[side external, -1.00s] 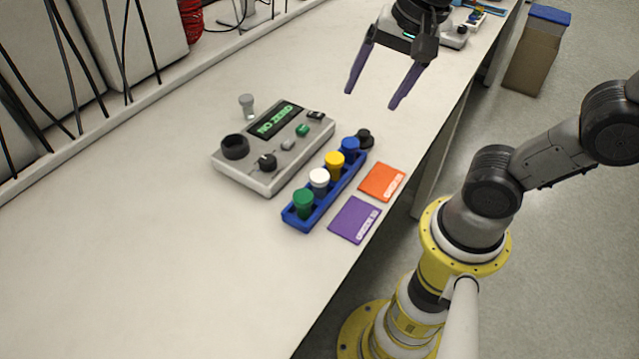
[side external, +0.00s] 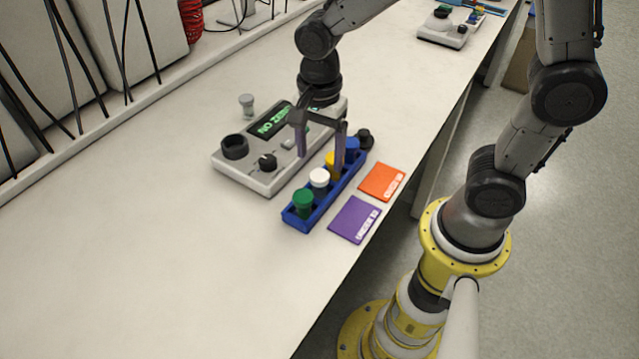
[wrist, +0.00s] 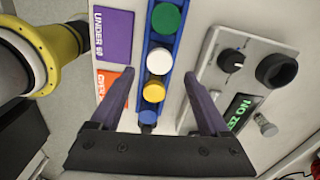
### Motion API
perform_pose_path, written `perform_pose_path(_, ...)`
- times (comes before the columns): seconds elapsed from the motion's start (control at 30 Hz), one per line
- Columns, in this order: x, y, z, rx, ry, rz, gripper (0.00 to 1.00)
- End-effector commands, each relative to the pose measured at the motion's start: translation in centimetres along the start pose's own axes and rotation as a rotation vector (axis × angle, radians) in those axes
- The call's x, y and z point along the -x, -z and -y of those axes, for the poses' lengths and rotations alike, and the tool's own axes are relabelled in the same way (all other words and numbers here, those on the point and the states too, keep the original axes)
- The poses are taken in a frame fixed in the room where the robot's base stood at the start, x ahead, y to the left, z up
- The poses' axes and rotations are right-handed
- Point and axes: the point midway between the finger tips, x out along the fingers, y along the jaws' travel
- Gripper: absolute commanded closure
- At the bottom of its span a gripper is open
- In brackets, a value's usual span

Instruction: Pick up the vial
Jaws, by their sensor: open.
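A blue rack (side external: 296,222) holds a row of capped vials: a green vial (side external: 303,200), a white vial (side external: 319,178), a yellow vial (side external: 331,161) and a blue vial (side external: 351,147). My gripper (side external: 321,162) is open and empty, pointing down over the rack. In the wrist view, the rack runs between its fingers (wrist: 158,75), with the yellow vial (wrist: 154,90) and white vial (wrist: 159,61) near fingertip level. The green vial (wrist: 166,18) lies beyond the fingertips.
A grey device (side external: 243,178) with knobs and a green display stands just left of the rack. A purple card (side external: 354,220) and an orange card (side external: 382,182) lie to the right. A grey capped item (side external: 247,105) stands behind the device. The left foreground is clear.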

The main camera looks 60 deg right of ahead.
Motion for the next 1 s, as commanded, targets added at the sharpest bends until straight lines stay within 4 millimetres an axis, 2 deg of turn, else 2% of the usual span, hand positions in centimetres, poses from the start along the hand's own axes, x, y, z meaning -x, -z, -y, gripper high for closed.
perform_pose_path(0.23, -1.7, 0.0, -0.1, 0.000, -0.001, 0.000, 0.20)
perform_pose_path(0.5, -5.4, -0.2, -0.1, 0.000, -0.002, 0.000, 0.20)
perform_pose_path(0.83, -6.1, -0.2, -0.1, 0.000, 0.002, 0.000, 0.20)
perform_pose_path(0.87, -6.1, -0.2, -0.1, 0.000, 0.002, 0.000, 0.24)
perform_pose_path(1.0, -6.1, -0.2, -0.1, 0.000, 0.002, 0.000, 0.49)
